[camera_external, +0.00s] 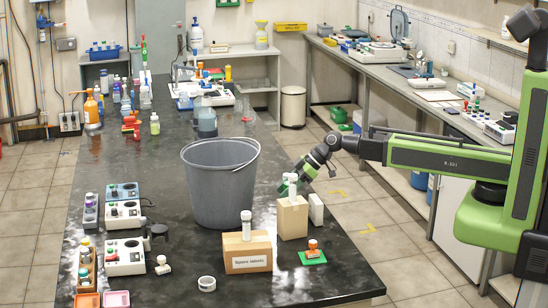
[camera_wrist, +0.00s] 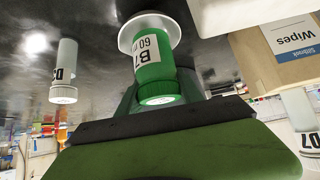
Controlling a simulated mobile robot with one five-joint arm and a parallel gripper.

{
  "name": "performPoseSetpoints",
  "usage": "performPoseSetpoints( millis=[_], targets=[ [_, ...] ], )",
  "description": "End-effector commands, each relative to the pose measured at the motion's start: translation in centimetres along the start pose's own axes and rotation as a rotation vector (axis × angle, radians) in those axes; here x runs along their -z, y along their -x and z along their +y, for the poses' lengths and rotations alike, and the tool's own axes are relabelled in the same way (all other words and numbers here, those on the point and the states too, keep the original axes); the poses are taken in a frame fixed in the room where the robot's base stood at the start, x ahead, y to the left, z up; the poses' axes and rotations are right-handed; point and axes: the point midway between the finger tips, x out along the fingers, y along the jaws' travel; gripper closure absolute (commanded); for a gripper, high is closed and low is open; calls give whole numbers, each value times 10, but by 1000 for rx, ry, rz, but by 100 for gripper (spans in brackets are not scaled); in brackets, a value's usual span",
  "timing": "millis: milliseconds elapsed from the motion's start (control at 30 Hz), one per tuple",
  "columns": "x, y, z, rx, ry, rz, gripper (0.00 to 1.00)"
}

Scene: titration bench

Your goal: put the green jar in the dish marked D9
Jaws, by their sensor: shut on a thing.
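My gripper (camera_external: 303,176) is shut on the green jar (camera_wrist: 150,62), which has a label reading B7 and 60. In the external view the jar (camera_external: 284,188) is small and partly hidden, beside the white bottle on the brown box. A round white dish (camera_external: 206,283) stands on the black bench near its front edge, left of and nearer the camera than my gripper. No marking on it is readable, so I cannot tell whether it is D9.
A large grey bucket (camera_external: 221,190) stands left of my gripper. White bottles stand on a labelled carton (camera_external: 248,262) and a brown box (camera_external: 292,222). A stamp (camera_external: 313,246) rests on a green pad.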

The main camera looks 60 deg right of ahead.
Motion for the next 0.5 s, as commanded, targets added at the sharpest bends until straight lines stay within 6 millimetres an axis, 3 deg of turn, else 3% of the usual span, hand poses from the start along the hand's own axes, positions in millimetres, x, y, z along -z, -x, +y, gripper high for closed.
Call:
performPoseSetpoints(
  millis=[33, 100, 467, 500],
  targets=[
    [-14, -14, 0, 0, 0, 0, 100],
    [-19, -19, 0, 0, 0, 0, 100],
    [-19, -19, 0, 0, 0, 0, 100],
    [-18, -17, 0, 0, 0, 0, 52]
  ],
)
